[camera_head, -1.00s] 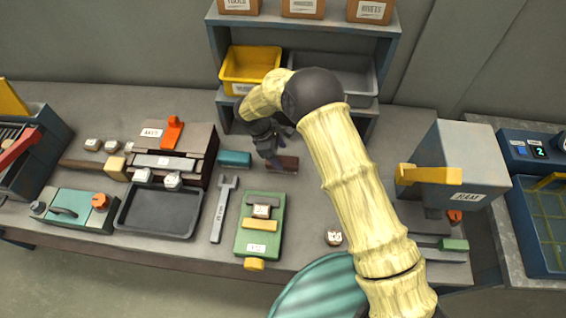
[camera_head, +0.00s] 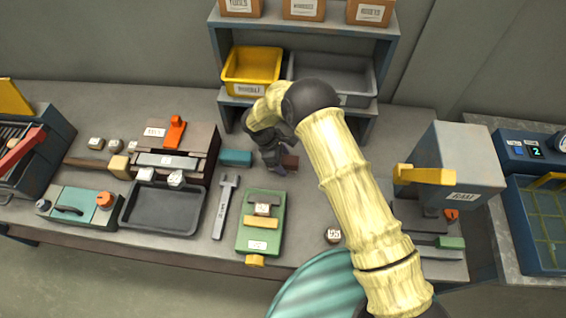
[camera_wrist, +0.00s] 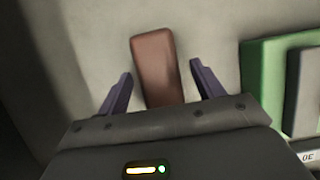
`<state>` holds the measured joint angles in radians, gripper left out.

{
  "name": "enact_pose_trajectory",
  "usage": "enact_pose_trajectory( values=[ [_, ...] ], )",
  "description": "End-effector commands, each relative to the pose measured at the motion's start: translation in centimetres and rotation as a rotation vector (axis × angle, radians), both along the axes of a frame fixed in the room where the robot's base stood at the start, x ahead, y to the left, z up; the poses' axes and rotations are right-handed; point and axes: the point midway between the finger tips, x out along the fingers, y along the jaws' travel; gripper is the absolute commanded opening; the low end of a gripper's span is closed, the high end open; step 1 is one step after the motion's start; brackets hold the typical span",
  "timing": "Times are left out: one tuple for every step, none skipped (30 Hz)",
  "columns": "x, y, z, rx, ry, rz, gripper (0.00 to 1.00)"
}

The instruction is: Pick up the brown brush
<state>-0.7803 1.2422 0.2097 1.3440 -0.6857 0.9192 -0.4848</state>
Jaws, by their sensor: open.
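The brown brush (camera_wrist: 157,68) shows in the wrist view as a reddish-brown block with rounded corners, lying on the bench. My gripper (camera_wrist: 160,80) is open, with one finger on each side of the brush and a visible gap on both sides. In the head view only the right end of the brush (camera_head: 289,162) shows, beside my gripper (camera_head: 274,165). The rest of it is hidden by the gripper and wrist. I cannot tell how high the fingertips are above the bench.
A teal block (camera_head: 236,158) lies just left of my gripper. A green fixture (camera_head: 262,238) stands in front, and a wrench (camera_head: 225,205) lies left of it. Behind is a shelf with a yellow bin (camera_head: 252,70) and a grey bin (camera_head: 350,75).

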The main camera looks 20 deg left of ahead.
Motion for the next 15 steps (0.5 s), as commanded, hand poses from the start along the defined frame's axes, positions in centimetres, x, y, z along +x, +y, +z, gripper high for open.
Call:
enact_pose_trajectory(
  values=[
    [-0.02,0.02,-0.04,0.0,0.0,0.0,0.67],
    [-0.02,0.03,-0.07,0.0,0.0,0.0,0.67],
    [-0.03,0.04,-0.12,0.0,0.0,0.001,0.67],
    [-0.03,0.04,-0.15,0.0,0.0,0.001,0.67],
    [-0.04,0.05,-0.18,0.0,0.0,0.001,0.67],
    [-0.05,0.05,-0.21,0.0,0.0,0.001,0.67],
    [-0.05,0.06,-0.24,0.0,0.0,0.001,0.67],
    [-0.05,0.06,-0.27,0.0,-0.001,0.001,0.67],
    [-0.05,0.06,-0.3,0.0,0.0,0.001,0.67],
    [-0.05,0.06,-0.32,0.0,0.0,0.001,0.67],
    [-0.05,0.05,-0.34,0.0,0.0,0.001,0.67],
    [-0.05,0.06,-0.39,0.0,0.0,0.001,0.67],
    [-0.05,0.06,-0.41,0.0,0.0,0.001,0.67],
    [-0.05,0.06,-0.43,0.0,0.0,0.001,0.67],
    [-0.05,0.06,-0.46,0.0,-0.001,0.001,0.67]
  ],
)
